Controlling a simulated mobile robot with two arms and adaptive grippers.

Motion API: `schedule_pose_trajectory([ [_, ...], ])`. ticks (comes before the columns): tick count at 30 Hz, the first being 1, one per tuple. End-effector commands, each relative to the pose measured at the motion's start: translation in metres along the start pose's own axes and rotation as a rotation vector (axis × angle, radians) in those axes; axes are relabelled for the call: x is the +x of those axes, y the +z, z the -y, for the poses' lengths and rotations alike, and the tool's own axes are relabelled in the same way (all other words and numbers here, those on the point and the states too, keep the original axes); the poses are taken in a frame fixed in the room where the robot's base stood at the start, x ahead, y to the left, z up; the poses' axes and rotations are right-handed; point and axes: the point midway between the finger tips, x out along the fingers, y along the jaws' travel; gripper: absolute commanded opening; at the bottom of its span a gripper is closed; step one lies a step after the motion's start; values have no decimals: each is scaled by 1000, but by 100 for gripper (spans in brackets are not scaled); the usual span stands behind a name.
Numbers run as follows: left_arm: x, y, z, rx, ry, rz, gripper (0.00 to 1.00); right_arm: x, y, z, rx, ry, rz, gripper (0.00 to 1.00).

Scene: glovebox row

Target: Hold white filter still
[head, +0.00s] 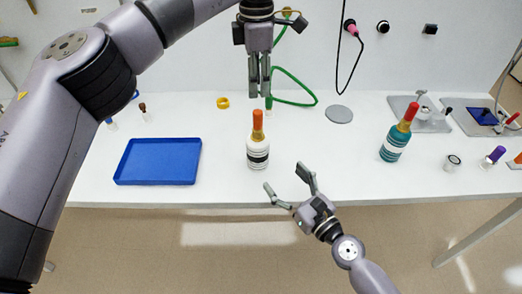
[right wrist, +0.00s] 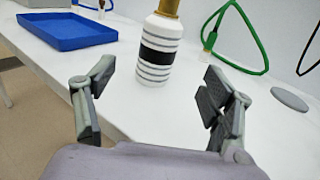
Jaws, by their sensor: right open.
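The white filter (head: 258,150) stands upright on the white table, with a black band, a gold neck and an orange top. In the right wrist view the white filter (right wrist: 160,50) stands ahead of and between the fingers, its top cut off by the frame. My right gripper (head: 288,183) is open and empty at the table's front edge, just short of the filter and not touching it. Both its fingers show in the right wrist view (right wrist: 155,95). My left gripper (head: 259,88) hangs fingers down above and behind the filter. Its fingers are close together; whether they are fully shut is unclear.
A blue tray (head: 158,162) lies left of the filter. A teal bottle (head: 396,143) with a red top stands to the right, near a small jar (head: 452,163). A grey disc (head: 339,114), a yellow ring (head: 223,102) and a green cable (head: 300,92) are behind.

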Motion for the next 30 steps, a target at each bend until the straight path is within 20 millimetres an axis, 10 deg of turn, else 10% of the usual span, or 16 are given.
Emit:
schedule_pose_trajectory([
  [18,0,0,0,0,0,0,33,112,-1,0,0,0,-4,76],
  [30,0,0,0,0,0,0,33,132,-2,0,1,-1,-5,76],
])
